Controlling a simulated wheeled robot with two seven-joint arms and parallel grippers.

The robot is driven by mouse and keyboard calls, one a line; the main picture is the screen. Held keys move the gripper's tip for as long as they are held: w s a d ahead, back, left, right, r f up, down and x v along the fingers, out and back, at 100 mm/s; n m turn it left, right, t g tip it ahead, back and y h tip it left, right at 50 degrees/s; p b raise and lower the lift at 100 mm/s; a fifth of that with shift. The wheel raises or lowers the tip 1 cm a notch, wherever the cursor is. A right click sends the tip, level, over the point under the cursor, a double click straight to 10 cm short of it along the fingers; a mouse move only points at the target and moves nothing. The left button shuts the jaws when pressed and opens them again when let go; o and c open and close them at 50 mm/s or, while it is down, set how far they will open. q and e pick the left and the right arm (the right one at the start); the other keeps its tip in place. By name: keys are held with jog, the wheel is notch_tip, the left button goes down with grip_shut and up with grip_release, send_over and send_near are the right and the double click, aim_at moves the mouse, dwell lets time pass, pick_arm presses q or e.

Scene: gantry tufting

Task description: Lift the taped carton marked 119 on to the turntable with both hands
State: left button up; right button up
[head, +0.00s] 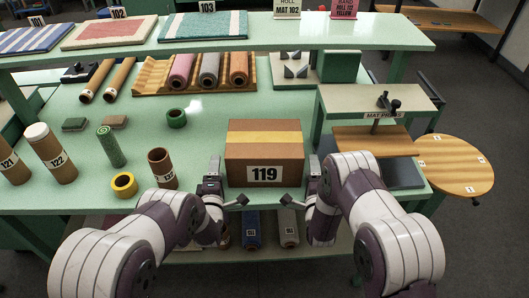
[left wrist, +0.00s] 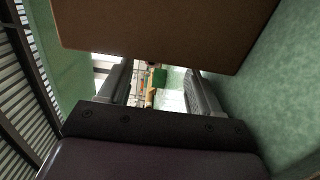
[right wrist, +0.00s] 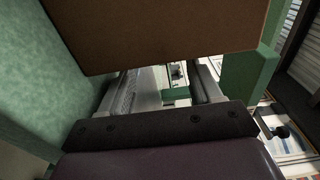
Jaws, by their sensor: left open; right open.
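The brown carton (head: 265,158) with a yellow tape band and a white 119 label stands on the green table near its front edge. My left gripper (head: 228,196) is open beside the carton's lower left side, and my right gripper (head: 300,196) is open beside its lower right side. Neither visibly holds it. The carton's side also fills the top of the left wrist view (left wrist: 165,30) and of the right wrist view (right wrist: 160,35), in front of the open fingers. The round wooden turntable (head: 455,165) stands at the right, with small white numbered marks and nothing on it.
A mat press (head: 378,118) stands between carton and turntable. Left of the carton are a brown tube (head: 162,168), a yellow ring (head: 124,184), a green roll (head: 110,147) and tubes marked 121 and 122 (head: 50,153). A raised shelf (head: 260,50) crosses the back. Bare table lies behind the carton.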

pick_arm(q)
jog(key=shift+w, duration=0.7)
pick_arm(e)
jog(key=shift+w, duration=0.7)
pick_arm(q)
jog(key=shift+w+d, duration=0.2)
jog(key=shift+d, duration=0.15)
pick_arm(e)
jog(key=shift+w+a, duration=0.2)
jog(key=shift+a, duration=0.1)
pick_arm(q)
jog(key=shift+d, duration=0.3)
pick_arm(e)
jog(key=shift+a+f, duration=0.1)
jog(key=shift+a, duration=0.2)
pick_arm(q)
jog(key=shift+s+d, duration=0.1)
jog(key=shift+s, duration=0.05)
pick_arm(e)
jog(key=shift+s+a, duration=0.15)
pick_arm(q)
jog(key=shift+d, duration=0.1)
pick_arm(e)
jog(key=shift+a, duration=0.1)
